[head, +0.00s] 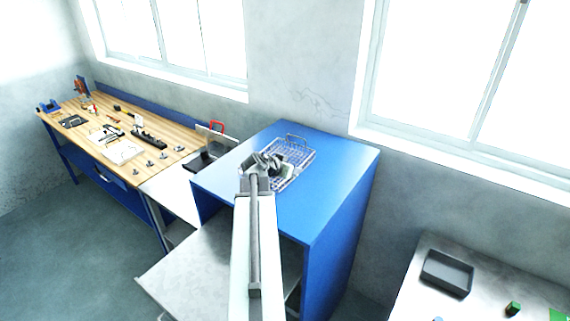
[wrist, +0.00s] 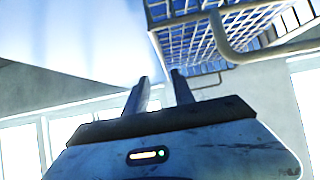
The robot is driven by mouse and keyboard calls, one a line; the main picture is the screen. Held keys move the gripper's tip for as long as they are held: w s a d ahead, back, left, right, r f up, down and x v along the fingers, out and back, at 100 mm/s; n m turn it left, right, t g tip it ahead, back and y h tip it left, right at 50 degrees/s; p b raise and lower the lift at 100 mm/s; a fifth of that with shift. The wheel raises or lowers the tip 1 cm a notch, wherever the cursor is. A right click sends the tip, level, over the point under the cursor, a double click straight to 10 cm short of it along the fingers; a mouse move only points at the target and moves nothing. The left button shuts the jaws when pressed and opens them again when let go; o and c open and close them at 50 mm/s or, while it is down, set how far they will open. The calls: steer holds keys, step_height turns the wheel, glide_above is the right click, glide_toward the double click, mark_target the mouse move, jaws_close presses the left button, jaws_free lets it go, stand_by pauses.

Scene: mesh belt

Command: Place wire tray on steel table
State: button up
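The wire tray (head: 297,157), a metal mesh basket with raised handles, rests on top of the blue cabinet (head: 345,165). My gripper (head: 262,160) is over the cabinet top at the tray's near left side and hides part of it. In the wrist view the two fingers (wrist: 160,85) stand apart with nothing seen between them. The tray (wrist: 205,12) shows there at upper right, its rim and a handle close to the right finger; contact cannot be told. A grey steel-looking table (head: 410,290) stands at lower right. Another grey metal surface (head: 185,275) lies lower, left of the cabinet.
The right table carries a dark grey bin (head: 447,273), a green block (head: 513,308) and other small items, with bare surface around them. A wooden workbench (head: 75,122) with tools stands at far left. The wall and windows are close behind the cabinet.

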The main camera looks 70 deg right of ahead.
mark_target(299, 176)
steer(key=shift+s+a+f, duration=0.15)
steer(key=shift+s, duration=0.1)
steer(key=shift+b+x, duration=0.75)
steer(key=shift+x, duration=0.45)
steer(key=shift+w+f, duration=0.1)
steer(key=shift+w, duration=0.05)
steer(key=b+x, duration=0.1)
steer(key=x, duration=0.1)
steer(key=w+b+x, duration=0.1)
steer(key=b+x, duration=0.1)
steer(key=x, duration=0.1)
steer(key=shift+s+d, duration=0.15)
steer(key=shift+d, duration=0.25)
steer(key=shift+a, duration=0.1)
steer(key=shift+c, duration=1.2)
jaws_close()
